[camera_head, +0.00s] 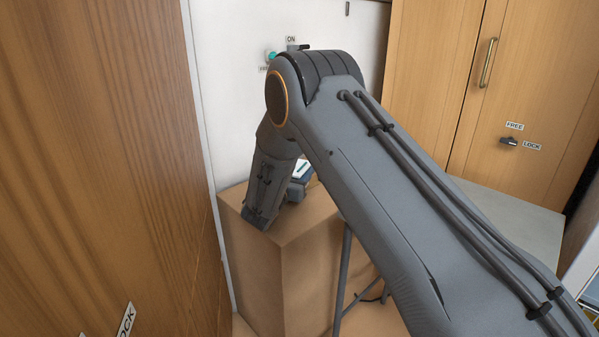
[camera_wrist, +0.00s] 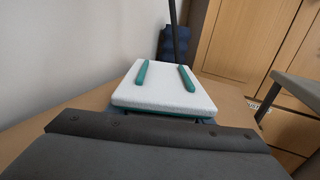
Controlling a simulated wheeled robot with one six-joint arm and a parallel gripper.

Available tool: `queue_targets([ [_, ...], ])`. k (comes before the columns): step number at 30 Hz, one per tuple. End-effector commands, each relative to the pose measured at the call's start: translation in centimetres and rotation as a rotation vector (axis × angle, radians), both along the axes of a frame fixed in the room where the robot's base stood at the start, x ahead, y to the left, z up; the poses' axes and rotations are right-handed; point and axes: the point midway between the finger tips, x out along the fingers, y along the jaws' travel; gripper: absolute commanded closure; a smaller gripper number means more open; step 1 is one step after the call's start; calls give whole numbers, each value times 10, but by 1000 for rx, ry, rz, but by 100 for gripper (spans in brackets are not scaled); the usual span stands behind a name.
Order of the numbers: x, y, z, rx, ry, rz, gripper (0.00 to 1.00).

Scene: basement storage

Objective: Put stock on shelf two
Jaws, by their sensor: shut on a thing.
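A white slab (camera_wrist: 160,92) with two teal bars on top lies just beyond my gripper (camera_wrist: 155,130) in the wrist view. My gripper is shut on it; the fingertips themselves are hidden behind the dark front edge. In the head view a small part of the white slab (camera_head: 302,169) shows past my bent forearm. It is above the brown box (camera_head: 305,255), close to its top; I cannot tell whether it touches. No shelf marked two can be made out.
Wooden cabinet doors (camera_head: 430,80) stand at the back right, with a FREE/LOCK latch (camera_head: 508,142). A tall wooden panel (camera_head: 100,150) is close on the left. A white wall (camera_head: 225,60) is behind. A dark blue object (camera_wrist: 175,45) stands beyond the slab. A grey surface (camera_head: 515,210) lies right.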

Motion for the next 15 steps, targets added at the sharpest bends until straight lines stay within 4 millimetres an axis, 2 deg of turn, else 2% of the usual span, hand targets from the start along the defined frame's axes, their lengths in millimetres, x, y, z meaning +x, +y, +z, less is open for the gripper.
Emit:
queue_targets([
  [4,0,0,-2,0,-1,0,90],
  [5,0,0,-4,-1,1,0,52],
  [8,0,0,-3,-1,1,0,35],
  [15,0,0,-3,-1,1,0,35],
])
